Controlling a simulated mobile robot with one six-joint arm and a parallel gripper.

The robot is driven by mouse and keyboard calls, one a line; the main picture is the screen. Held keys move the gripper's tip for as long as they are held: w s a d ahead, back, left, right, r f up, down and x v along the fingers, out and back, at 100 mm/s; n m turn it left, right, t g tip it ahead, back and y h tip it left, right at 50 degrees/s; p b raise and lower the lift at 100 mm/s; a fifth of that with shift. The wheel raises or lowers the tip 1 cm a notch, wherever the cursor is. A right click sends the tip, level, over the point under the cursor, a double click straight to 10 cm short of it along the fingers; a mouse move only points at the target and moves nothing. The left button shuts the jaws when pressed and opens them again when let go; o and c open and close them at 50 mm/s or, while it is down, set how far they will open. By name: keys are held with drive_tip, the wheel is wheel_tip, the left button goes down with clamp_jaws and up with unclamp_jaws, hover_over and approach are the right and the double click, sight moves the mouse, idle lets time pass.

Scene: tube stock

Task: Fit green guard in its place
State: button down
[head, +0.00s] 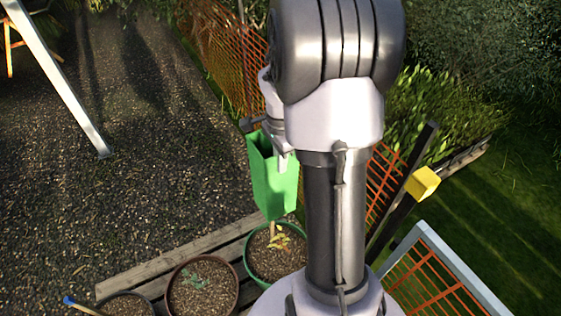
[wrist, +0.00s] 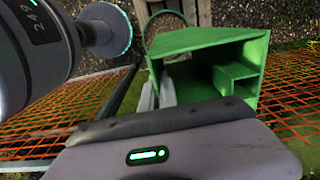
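The green guard (head: 272,185) is a hollow, tapered sleeve, upright with its open end up in the head view. My gripper (head: 283,162) is at its upper rim. In the wrist view the guard (wrist: 210,42) shows its open mouth and an inner ledge, and the pale fingers of my gripper (wrist: 158,93) are at its left wall, seemingly shut on it. The guard's lower end is over a green-rimmed pot (head: 250,265) with a small yellowish plant (head: 279,240). A short pale stem shows just below it. Whether the guard touches anything there I cannot tell.
A brown pot (head: 236,295) with a seedling and another pot (head: 125,304) stand to the left on wooden planks (head: 150,270). Orange mesh fence (head: 225,55) runs behind. A yellow block (head: 422,182) is on a dark post at right. Gravel at left is mostly open.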

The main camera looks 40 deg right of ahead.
sight(282, 176)
drive_tip(key=f+b, duration=0.4)
drive_tip(key=f, duration=0.1)
drive_tip(key=shift+s+f, duration=0.2)
drive_tip(key=shift+f, duration=0.1)
drive_tip(key=shift+b, duration=0.35)
idle(0.4)
drive_tip(key=shift+f+b, duration=0.75)
drive_tip(key=shift+f, duration=0.1)
drive_tip(key=shift+f+b, duration=3.15)
drive_tip(key=shift+f, duration=0.55)
